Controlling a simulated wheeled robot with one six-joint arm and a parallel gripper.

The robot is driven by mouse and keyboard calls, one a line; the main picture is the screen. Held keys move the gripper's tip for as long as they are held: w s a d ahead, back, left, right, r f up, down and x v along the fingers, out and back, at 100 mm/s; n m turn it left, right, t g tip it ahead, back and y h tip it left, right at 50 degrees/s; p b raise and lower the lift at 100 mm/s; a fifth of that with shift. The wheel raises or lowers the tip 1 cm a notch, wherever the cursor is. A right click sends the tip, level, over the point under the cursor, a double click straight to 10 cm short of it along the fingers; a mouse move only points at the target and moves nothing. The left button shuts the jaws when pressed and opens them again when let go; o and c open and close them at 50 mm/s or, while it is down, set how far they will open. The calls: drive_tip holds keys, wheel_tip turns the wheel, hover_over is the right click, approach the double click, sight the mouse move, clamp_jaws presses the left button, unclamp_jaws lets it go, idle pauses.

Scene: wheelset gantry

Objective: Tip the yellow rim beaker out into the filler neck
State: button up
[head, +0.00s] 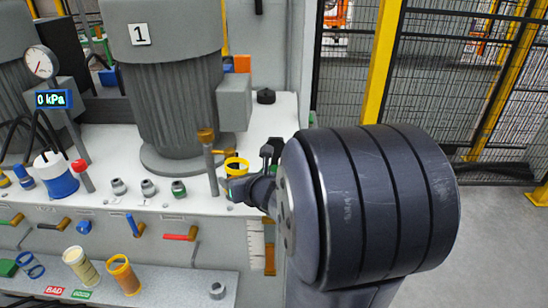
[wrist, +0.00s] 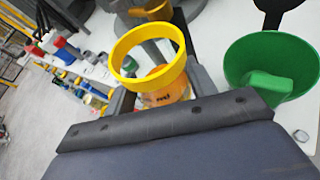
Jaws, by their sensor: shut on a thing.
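The yellow rim beaker (head: 236,162) is above the bench's front edge, held in my gripper (head: 240,188). In the wrist view its yellow rim (wrist: 118,62) is a wide ring above an orange content or body, between my gripper's fingers (wrist: 160,95). It looks close to upright. A brass-coloured cup on a grey pipe (head: 206,136), which looks like the filler neck, stands just left of the beaker. A brass-coloured part also shows beyond the rim in the wrist view (wrist: 152,10). My arm hides part of the gripper in the head view.
A large grey motor-like housing marked 1 (head: 170,90) stands behind. An orange beaker (head: 125,275) and a cream beaker (head: 80,265) stand on the lower shelf. Valve handles line the bench front.

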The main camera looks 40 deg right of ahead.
sight(247, 165)
drive_tip(key=shift+d+r+m+y+p, duration=0.6)
drive_tip(key=shift+d+r+m+p, duration=0.2)
drive_tip(key=shift+p, duration=1.5)
drive_tip(key=r+p, duration=0.1)
drive_tip(key=p, duration=0.1)
drive_tip(key=d+r+m+p, duration=0.1)
drive_tip(key=p, duration=0.1)
drive_tip(key=shift+y, duration=0.3)
drive_tip(key=m+p, duration=0.1)
drive_tip(key=p, duration=0.1)
drive_tip(key=d+m+y+p, duration=0.1)
drive_tip(key=shift+d+r+t+p, duration=0.1)
drive_tip(key=shift+r+t+p, duration=0.2)
drive_tip(key=shift+p, duration=0.05)
drive_tip(key=shift+r+m+y+p, duration=0.55)
drive_tip(key=shift+m+y+p, duration=0.2)
drive_tip(key=shift+p, duration=0.6)
drive_tip(key=shift+d+f+m+t+y, duration=0.1)
drive_tip(key=shift+f+m+t+y, duration=0.2)
drive_tip(key=shift+m, duration=0.45)
drive_tip(key=shift+r+m+y+p, duration=0.3)
drive_tip(key=shift+m+y+p, duration=0.05)
drive_tip(key=shift+m+p, duration=0.25)
drive_tip(key=shift+d+r+m+t+p, duration=0.4)
drive_tip(key=shift+d+m+p, duration=0.35)
drive_tip(key=shift+p, duration=0.2)
drive_tip(key=shift+d+r+m+t+y+p, duration=0.35)
drive_tip(key=shift+m+y+p, duration=0.15)
drive_tip(key=shift+m+p, duration=0.3)
